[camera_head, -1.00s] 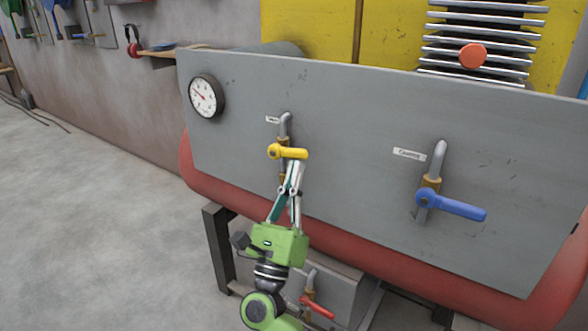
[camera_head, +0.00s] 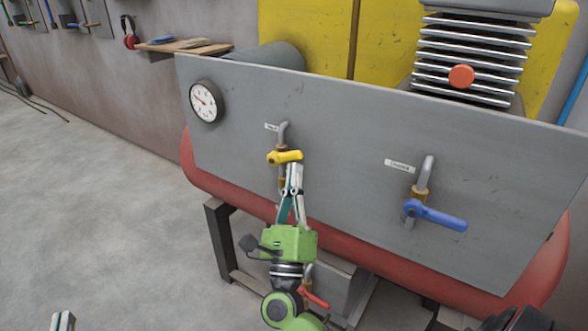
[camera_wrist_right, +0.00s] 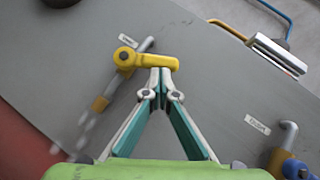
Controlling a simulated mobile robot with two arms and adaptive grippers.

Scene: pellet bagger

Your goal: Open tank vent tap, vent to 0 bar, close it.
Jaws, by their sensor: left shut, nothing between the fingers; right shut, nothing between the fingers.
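The yellow tap (camera_head: 285,157) sits on a vertical grey pipe on the grey panel. Its handle points right and slightly up, across the pipe. My right gripper (camera_head: 294,168) is shut and empty. Its fingertips are just below the handle, at or very near its underside; the right wrist view shows them under the handle's outer part (camera_wrist_right: 158,62). Pale blurred spots lie along the tap's lower pipe there. The round white gauge (camera_head: 205,101) has its needle pointing upper left; its figures are too small to read. My left gripper (camera_head: 62,321) is shut at the bottom left edge.
A blue-handled tap (camera_head: 437,216) is on the panel to the right. A red-handled tap (camera_head: 314,297) is low, behind my right arm. The red tank (camera_head: 350,254) runs behind the panel. A wooden shelf (camera_head: 183,47) is on the wall. The floor (camera_head: 95,180) at left is clear.

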